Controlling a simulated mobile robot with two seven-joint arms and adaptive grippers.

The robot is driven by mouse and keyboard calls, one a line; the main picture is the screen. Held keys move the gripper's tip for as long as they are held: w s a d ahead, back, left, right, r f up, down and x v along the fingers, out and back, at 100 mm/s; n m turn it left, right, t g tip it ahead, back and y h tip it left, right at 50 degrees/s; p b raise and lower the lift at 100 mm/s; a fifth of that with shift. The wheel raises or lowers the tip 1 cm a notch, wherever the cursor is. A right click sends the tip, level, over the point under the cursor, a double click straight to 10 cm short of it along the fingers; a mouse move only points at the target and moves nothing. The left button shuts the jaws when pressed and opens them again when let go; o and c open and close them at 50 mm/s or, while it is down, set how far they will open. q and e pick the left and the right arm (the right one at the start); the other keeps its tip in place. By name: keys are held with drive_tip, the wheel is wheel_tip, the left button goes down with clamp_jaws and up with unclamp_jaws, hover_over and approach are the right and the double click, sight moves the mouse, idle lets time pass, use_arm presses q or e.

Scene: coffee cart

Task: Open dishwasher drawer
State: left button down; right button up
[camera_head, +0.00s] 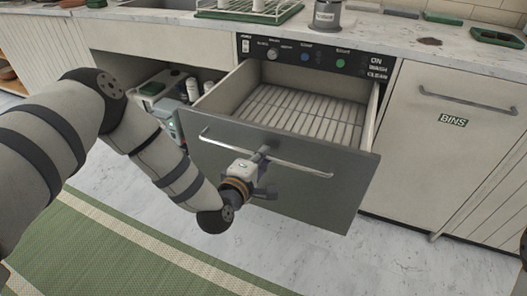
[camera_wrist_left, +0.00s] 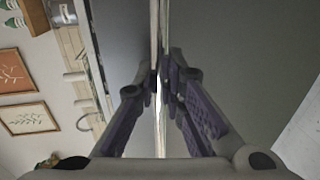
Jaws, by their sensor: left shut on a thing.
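The dishwasher drawer (camera_head: 300,190) is pulled well out from its cabinet, and its slatted rack floor (camera_head: 295,113) shows inside. A long bar handle (camera_head: 305,166) runs across the top of its grey front. My left gripper (camera_head: 262,157) is shut on the handle near its middle. In the left wrist view, its two fingers (camera_wrist_left: 162,82) close on the thin bar, with the grey drawer front behind. The control panel (camera_head: 310,54) with its knobs sits above the drawer opening. My right gripper is not in view.
A cupboard door labelled BINS (camera_head: 452,120) with a bar handle is right of the drawer. An open shelf (camera_head: 165,85) with bottles is at its left. A green striped rug (camera_head: 110,250) lies on the pale floor. The counter holds a rack (camera_head: 250,12) and a metal canister (camera_head: 327,14).

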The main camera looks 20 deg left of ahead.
use_arm(q)
drive_tip(key=shift+s, duration=0.35)
drive_tip(key=shift+a, duration=0.1)
drive_tip(key=c, duration=1.7)
unclamp_jaws()
drive_tip(key=shift+o, duration=0.2)
drive_tip(key=s+r, duration=0.2)
drive_tip(key=s, duration=0.9)
drive_tip(key=shift+s+a+r, duration=0.15)
drive_tip(key=shift+s+r, duration=0.05)
drive_tip(key=shift+s, duration=0.2)
